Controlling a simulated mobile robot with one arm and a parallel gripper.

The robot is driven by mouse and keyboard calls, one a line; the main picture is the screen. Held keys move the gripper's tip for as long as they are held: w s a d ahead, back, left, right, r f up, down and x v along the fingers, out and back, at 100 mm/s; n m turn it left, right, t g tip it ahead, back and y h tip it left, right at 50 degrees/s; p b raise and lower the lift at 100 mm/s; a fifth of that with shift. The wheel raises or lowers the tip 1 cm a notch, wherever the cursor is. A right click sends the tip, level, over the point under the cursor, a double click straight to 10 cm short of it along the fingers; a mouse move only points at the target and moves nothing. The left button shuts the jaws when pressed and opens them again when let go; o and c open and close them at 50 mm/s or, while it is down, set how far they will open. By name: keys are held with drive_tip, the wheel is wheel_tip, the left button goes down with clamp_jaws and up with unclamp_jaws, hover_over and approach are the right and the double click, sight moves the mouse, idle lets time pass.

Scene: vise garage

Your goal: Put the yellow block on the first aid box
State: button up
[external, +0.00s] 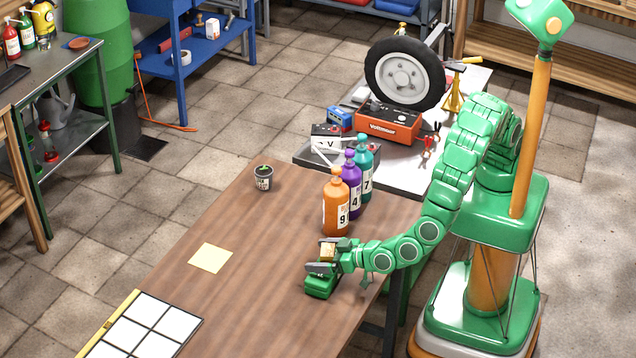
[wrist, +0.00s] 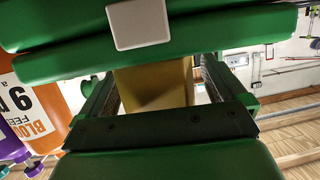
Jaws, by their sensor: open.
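The yellow block (external: 327,250) is small and tan-yellow and stands at the top of the green first aid box (external: 320,288), between my fingers. In the wrist view the block (wrist: 150,88) meets the edge of the green box (wrist: 215,28), which carries a pale square plate; that picture is upside down, so the box is below the block. The exact contact is partly hidden. My gripper (external: 326,257) reaches in from the right with its jaws open around the block. In the wrist view my gripper (wrist: 158,84) shows a gap at the block's right side.
Orange (external: 336,207), purple (external: 351,183) and teal (external: 363,158) bottles stand close behind my gripper. A small dark pot (external: 263,178), a yellow note (external: 210,257) and a white-tiled panel (external: 150,325) lie further left. The wooden table (external: 270,265) is clear between them.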

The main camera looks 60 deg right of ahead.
drive_tip(key=shift+r, duration=0.15)
drive_tip(key=v, duration=1.2)
idle(0.6)
